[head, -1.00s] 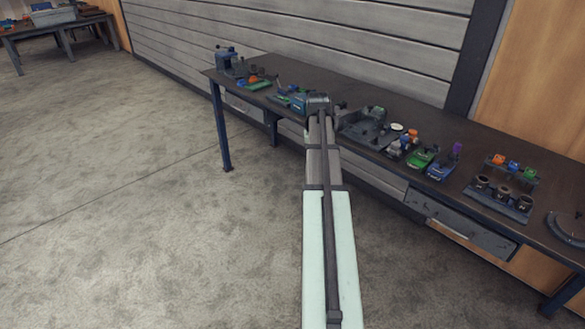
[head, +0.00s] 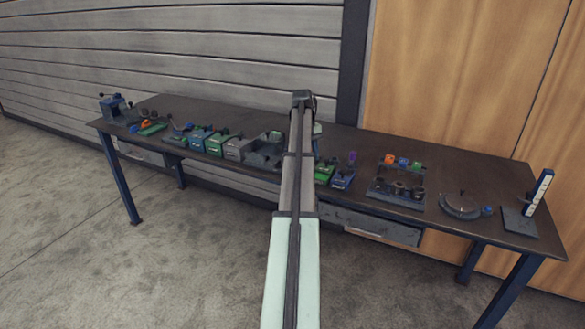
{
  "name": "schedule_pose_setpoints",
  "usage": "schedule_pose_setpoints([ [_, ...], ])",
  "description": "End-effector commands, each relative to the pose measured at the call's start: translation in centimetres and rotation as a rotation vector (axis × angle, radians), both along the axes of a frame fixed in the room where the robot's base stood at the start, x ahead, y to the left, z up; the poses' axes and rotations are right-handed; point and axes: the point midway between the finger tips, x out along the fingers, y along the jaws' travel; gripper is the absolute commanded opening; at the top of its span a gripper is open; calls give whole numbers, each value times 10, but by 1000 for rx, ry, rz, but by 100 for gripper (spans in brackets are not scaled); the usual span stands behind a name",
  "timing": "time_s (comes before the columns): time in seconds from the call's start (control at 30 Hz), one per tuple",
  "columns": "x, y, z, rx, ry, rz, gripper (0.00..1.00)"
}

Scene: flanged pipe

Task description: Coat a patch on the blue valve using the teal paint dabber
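Several small box-like fixtures stand on the workbench. One blue box (head: 200,138) is left of centre, and another blue fixture (head: 343,179) with a purple top is right of my arm. At this size I cannot tell which is the blue valve. I cannot make out the teal paint dabber. My arm reaches up the middle of the view over the bench, and its far end hides my gripper and part of the bench.
The long dark workbench (head: 465,172) stands along the wall. A rack (head: 398,185) with coloured pieces, a curved grey gauge (head: 460,206) and an upright blue-and-white scale (head: 540,190) are on the right. A blue vise-like tool (head: 113,106) is far left. The floor in front is clear.

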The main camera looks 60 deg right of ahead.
Motion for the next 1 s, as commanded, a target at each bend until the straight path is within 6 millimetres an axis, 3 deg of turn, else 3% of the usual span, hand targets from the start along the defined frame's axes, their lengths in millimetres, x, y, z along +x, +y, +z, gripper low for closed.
schedule_pose_setpoints([
  [0.03, 2, -13, 5, 0, 9, 57, 0],
  [0.2, -1, -32, 12, 3, 34, 279, 0],
  [0.53, -9, -36, 15, -6, 89, 672, 0],
  [0.73, -8, -37, 15, -14, 116, 792, 0],
  [1.0, -8, -37, 9, -16, 134, 814, 0],
])
